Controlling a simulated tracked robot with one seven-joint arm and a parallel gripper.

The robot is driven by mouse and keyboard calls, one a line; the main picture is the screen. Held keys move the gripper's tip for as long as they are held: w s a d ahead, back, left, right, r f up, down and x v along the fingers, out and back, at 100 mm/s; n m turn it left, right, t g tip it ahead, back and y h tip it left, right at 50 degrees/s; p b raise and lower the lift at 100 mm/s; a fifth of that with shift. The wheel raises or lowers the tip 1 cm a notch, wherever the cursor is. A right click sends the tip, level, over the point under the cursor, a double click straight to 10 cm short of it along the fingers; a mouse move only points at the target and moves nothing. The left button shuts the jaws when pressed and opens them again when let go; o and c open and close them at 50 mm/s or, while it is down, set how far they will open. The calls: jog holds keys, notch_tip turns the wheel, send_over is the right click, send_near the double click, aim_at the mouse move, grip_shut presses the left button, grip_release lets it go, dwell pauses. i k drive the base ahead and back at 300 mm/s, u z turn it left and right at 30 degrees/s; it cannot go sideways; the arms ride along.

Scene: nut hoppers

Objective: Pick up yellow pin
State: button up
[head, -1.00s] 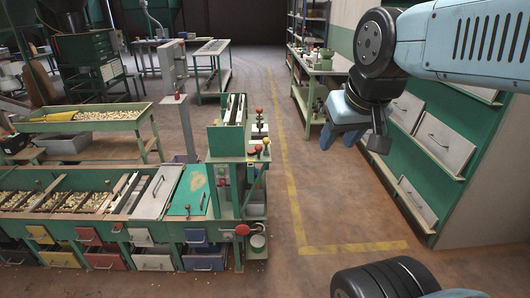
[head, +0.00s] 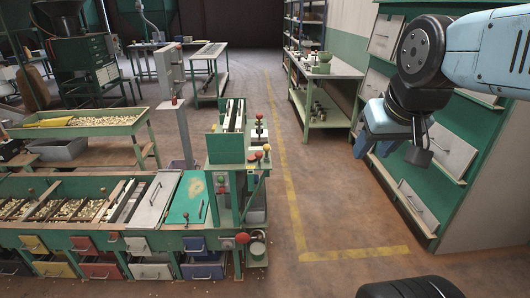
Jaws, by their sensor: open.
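A small yellow round-topped pin (head: 267,147) stands on the green ledge at the right side of the hopper machine, beside red-topped ones. It is small in this view, and its lower part is hard to make out. My gripper (head: 374,138) hangs at the upper right, in front of the green cabinet, with its blue fingers pointing down. It is open, with nothing seen between the fingers. It is well to the right of the pin in the picture and apart from it.
The green hopper bench (head: 140,238) with nut trays and coloured drawers fills the lower left. A green cabinet (head: 440,190) with drawers stands at right. A bench (head: 335,70) is further back. The floor (head: 325,205) between, with a yellow line, is clear.

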aim_at(266, 147)
jog(key=z, duration=0.05)
jog(key=i, duration=1)
jog(key=u, duration=0.05)
